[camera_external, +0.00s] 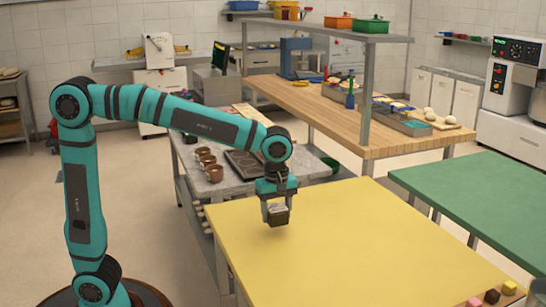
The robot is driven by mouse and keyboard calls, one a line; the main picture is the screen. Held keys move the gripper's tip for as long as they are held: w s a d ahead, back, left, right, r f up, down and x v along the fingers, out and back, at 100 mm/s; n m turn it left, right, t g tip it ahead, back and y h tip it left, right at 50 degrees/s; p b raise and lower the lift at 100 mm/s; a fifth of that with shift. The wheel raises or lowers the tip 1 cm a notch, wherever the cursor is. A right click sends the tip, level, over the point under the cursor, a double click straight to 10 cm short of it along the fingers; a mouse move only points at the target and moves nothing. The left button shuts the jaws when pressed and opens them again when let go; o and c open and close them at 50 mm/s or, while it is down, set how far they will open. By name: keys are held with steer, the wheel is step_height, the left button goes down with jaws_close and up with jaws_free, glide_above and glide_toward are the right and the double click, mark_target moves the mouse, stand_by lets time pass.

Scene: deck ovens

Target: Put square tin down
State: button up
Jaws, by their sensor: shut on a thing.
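My gripper (277,205) points down over the back left part of the yellow table (350,240). It is shut on a small dark square tin (278,217). The tin looks roughly level and sits at or just above the yellow top; I cannot tell whether it touches. The gripper hides the upper part of the tin.
Small coloured blocks (491,297) lie at the yellow table's front right. Brown cups (208,166) and a dark tray (250,162) stand on the grey table behind. A green table (480,200) is at right. The middle of the yellow top is clear.

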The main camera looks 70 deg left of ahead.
mark_target(276, 222)
steer(key=shift+f, duration=1.75)
steer(key=shift+f, duration=0.15)
steer(key=o, duration=1.1)
step_height(276, 222, up, 12)
steer(key=shift+r, duration=0.2)
